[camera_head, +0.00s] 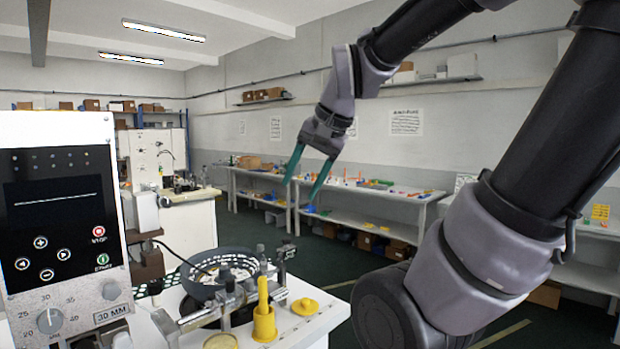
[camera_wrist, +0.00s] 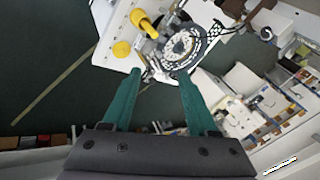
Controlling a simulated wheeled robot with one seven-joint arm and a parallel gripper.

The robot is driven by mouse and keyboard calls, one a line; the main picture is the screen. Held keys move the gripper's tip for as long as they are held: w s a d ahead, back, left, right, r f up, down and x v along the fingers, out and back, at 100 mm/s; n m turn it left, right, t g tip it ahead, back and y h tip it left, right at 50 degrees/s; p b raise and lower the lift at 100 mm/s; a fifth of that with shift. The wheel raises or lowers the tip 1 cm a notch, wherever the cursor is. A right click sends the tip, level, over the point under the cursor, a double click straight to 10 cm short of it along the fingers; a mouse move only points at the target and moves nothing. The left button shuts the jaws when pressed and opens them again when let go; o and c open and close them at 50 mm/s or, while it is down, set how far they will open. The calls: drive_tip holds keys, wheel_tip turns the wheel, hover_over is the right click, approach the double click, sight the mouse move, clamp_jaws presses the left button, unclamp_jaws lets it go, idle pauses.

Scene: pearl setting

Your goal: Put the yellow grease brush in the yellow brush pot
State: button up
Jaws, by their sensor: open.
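The yellow brush pot (camera_head: 264,327) stands upright near the front edge of a white bench at bottom centre of the head view. The yellow grease brush (camera_head: 263,292) stands upright with its handle rising out of the pot; its lower end is hidden inside. In the wrist view, the yellow pot and brush (camera_wrist: 143,22) show near the top, overlapping. My gripper (camera_head: 299,191) is open and empty, in the air well above and beyond the bench in the head view. Its two green fingers (camera_wrist: 158,72) are spread apart in the wrist view, touching nothing.
A round yellow lid-like piece (camera_head: 305,306) lies right of the pot. A grey perforated bowl (camera_head: 219,272) and metal fittings crowd behind and left of it. A control panel (camera_head: 65,230) stands at left. Long tables (camera_head: 380,190) line the back wall.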

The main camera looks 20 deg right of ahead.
drive_tip(key=s+n, duration=0.1)
drive_tip(key=s+r+n+t, duration=0.1)
drive_tip(key=s+n, duration=0.1)
drive_tip(key=shift+d+n+h, duration=0.2)
drive_tip(key=shift+n+h, duration=0.1)
